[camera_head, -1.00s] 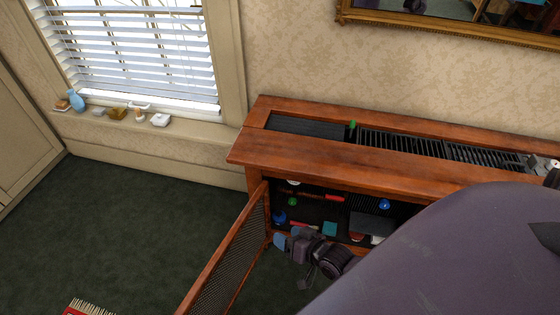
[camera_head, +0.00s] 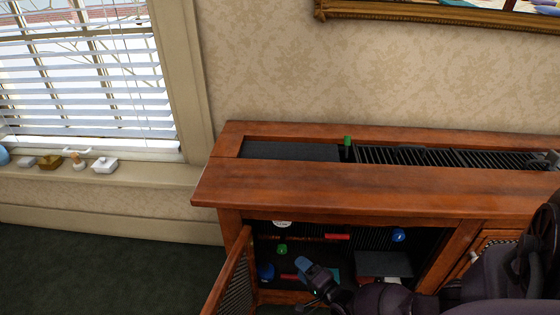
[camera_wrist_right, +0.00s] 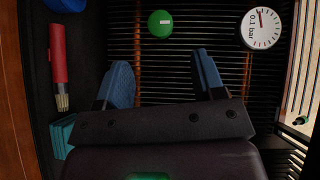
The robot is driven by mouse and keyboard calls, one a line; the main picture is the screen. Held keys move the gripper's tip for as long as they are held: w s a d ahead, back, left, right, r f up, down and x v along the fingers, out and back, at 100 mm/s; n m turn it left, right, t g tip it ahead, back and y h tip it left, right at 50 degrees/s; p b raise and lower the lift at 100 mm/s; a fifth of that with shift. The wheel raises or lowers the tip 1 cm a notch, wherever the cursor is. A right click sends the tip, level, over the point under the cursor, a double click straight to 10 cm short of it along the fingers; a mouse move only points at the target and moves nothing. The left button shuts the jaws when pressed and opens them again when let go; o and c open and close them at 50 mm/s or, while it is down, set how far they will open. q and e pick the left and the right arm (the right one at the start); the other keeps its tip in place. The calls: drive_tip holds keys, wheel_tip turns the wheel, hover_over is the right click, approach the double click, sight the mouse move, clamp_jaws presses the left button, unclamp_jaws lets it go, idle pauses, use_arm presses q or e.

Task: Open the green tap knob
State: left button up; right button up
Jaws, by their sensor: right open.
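The green tap knob (camera_head: 282,249) is inside the open cabinet under the wooden top. In the right wrist view the round green knob (camera_wrist_right: 160,23) carries a small white mark and sits beyond the fingertips, roughly centred between them. My right gripper (camera_head: 304,265) is at the cabinet opening, just right of and below the knob. In the right wrist view its two blue-padded fingers (camera_wrist_right: 162,70) are apart, with nothing between them and a gap to the knob. My left gripper is not in view.
A white gauge (camera_wrist_right: 262,28) is above the knob in the head view. Blue knobs (camera_head: 265,272) (camera_head: 398,235), a red-handled brush (camera_wrist_right: 58,55) and a teal item (camera_wrist_right: 62,135) are also inside. The open mesh door (camera_head: 233,280) stands left. Another green piece (camera_head: 348,141) is on top.

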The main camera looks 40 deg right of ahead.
sight(284, 252)
drive_tip(key=w, duration=0.2)
drive_tip(key=w+b, duration=0.1)
drive_tip(key=w, duration=0.2)
drive_tip(key=w+f+b, duration=0.1)
drive_tip(key=w, duration=0.1)
drive_tip(key=shift+w+d, duration=0.3)
drive_tip(key=shift+w, duration=0.1)
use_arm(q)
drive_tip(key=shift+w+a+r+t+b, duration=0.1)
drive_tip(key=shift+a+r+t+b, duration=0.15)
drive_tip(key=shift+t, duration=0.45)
use_arm(e)
drive_tip(key=shift+w+d+r, duration=0.1)
drive_tip(key=shift+w, duration=0.95)
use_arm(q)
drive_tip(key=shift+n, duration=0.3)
use_arm(e)
drive_tip(key=shift+c, duration=0.2)
drive_tip(key=c, duration=0.9)
